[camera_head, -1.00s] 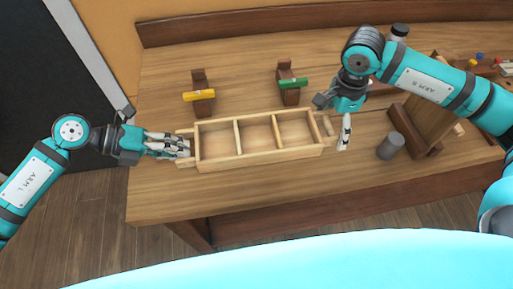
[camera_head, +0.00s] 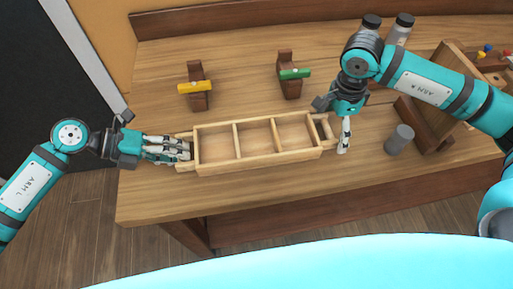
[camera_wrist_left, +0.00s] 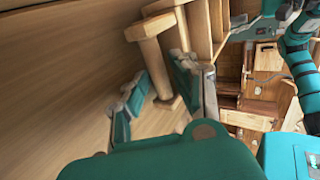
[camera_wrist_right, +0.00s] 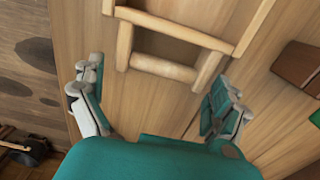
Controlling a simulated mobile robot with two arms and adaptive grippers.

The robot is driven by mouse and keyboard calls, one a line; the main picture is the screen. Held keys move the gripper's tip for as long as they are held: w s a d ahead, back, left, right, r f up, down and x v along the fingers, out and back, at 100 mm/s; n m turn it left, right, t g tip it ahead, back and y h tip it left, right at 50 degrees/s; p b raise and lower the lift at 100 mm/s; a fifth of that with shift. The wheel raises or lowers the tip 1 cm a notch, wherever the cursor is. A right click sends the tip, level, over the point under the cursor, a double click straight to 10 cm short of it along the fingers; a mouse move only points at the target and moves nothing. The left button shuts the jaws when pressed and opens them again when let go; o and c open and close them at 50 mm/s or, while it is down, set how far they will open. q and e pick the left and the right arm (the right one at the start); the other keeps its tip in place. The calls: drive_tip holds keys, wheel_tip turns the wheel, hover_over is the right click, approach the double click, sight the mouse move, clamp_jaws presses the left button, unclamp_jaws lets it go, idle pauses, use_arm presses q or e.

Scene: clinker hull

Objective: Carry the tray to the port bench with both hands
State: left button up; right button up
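The tray (camera_head: 262,157) is a pale wooden box with three empty compartments and a bar handle at each end. It shows in the middle of the head view, over the bench top. My left gripper (camera_head: 186,149) is at its left handle. My right gripper (camera_head: 335,125) is at the right end. In the right wrist view its fingers (camera_wrist_right: 157,92) are spread wide, with the handle bar (camera_wrist_right: 165,68) between them, apart from both.
A grey cylinder (camera_head: 399,139) and a wooden rack (camera_head: 430,120) stand to the right. Two lidded jars (camera_head: 402,28) stand at the back right.

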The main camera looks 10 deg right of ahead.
use_arm(q)
drive_tip(key=shift+o, duration=0.5)
drive_tip(key=shift+r, duration=0.1)
drive_tip(key=v, duration=1.1)
drive_tip(key=shift+a, duration=0.1)
use_arm(e)
drive_tip(key=shift+a, duration=0.1)
drive_tip(key=shift+r, duration=0.3)
use_arm(q)
drive_tip(key=shift+a+r, duration=0.3)
use_arm(e)
wheel_tip(320, 180, up, 12)
drive_tip(key=shift+f, duration=0.2)
use_arm(q)
drive_tip(key=shift+r, duration=0.1)
